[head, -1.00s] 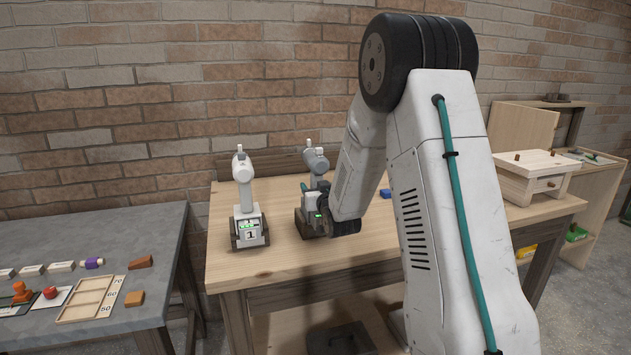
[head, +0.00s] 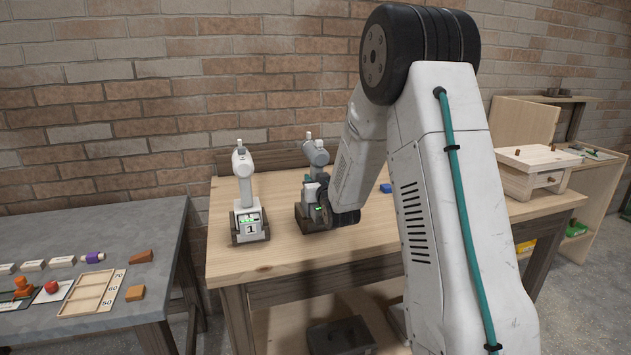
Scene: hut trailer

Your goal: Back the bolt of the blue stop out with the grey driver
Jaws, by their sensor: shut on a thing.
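The grey driver (head: 316,155) stands upright at its dark dock (head: 312,222) on the wooden table. My gripper (head: 322,188) is mostly hidden behind my own wrist, at the driver's handle. It is shut on the grey driver. I cannot tell whether the driver is still seated in the dock. A small blue block (head: 386,188), perhaps the blue stop, shows on the table behind my arm. Its bolt cannot be made out.
A white driver (head: 243,168) stands left in a dock marked 1 (head: 249,228). A wooden box (head: 535,165) stands at the table's right end. A grey table (head: 150,225) at left holds small blocks and a wooden tray (head: 92,293). The wooden table's front left is clear.

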